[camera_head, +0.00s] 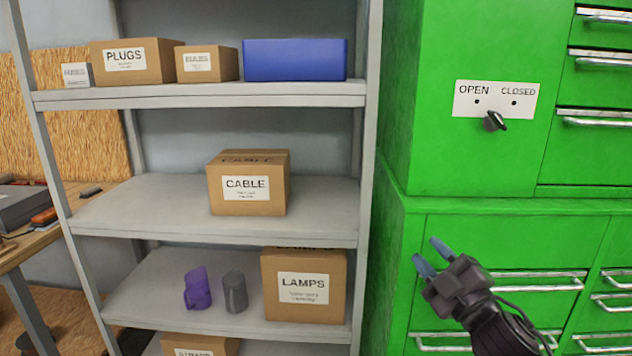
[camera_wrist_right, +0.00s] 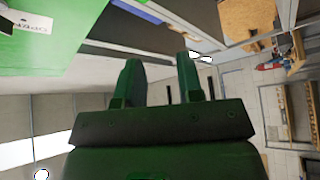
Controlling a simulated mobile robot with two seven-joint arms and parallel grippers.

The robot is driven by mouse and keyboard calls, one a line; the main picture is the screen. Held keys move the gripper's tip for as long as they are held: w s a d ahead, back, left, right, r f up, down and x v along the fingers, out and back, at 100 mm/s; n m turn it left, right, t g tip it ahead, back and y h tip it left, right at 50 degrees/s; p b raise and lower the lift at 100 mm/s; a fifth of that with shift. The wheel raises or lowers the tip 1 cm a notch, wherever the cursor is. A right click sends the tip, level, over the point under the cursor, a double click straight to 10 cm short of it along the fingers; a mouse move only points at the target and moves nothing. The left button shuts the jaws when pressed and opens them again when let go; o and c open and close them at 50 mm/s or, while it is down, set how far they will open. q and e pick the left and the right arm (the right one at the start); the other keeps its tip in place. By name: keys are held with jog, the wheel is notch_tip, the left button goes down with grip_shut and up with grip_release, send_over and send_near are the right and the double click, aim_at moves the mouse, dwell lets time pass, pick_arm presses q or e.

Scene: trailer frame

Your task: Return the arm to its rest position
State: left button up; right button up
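My right gripper (camera_head: 430,256) is in the lower right of the head view, in front of the green cabinet (camera_head: 400,190). Its two blue-tipped fingers are apart with nothing between them. In the right wrist view the gripper (camera_wrist_right: 161,80) shows two fingers with a clear gap and no object held. My left gripper is not in view.
A grey shelf unit (camera_head: 310,238) stands left of the cabinet. It holds a CABLE box (camera_head: 247,188), a LAMPS box (camera_head: 303,280), a purple mug (camera_head: 197,290), a grey mug (camera_head: 235,292) and a blue box (camera_head: 295,60). The cabinet has a dark knob (camera_head: 494,121) and drawer handles.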

jog(key=s+d+f+m+g+h, duration=0.25)
jog(key=s+f+m, duration=0.25)
jog(key=f, duration=0.6)
jog(key=s+d+f+m+g+h, duration=0.2)
jog(key=s+f+m+h, duration=0.3)
jog(key=f, duration=0.7)
jog(key=s+d+f+m+g, duration=0.1)
jog(key=s+f+m+g, duration=0.1)
jog(key=s+f, duration=0.5)
jog(key=s+d+f+m+g+h, duration=0.1)
jog(key=s+f, duration=0.5)
jog(key=s, duration=0.6)
jog(key=shift+s+d+f+m+g, duration=0.35)
jog(key=shift+d+m+g, duration=0.25)
jog(key=shift+m, duration=0.5)
jog(key=shift+a, duration=0.1)
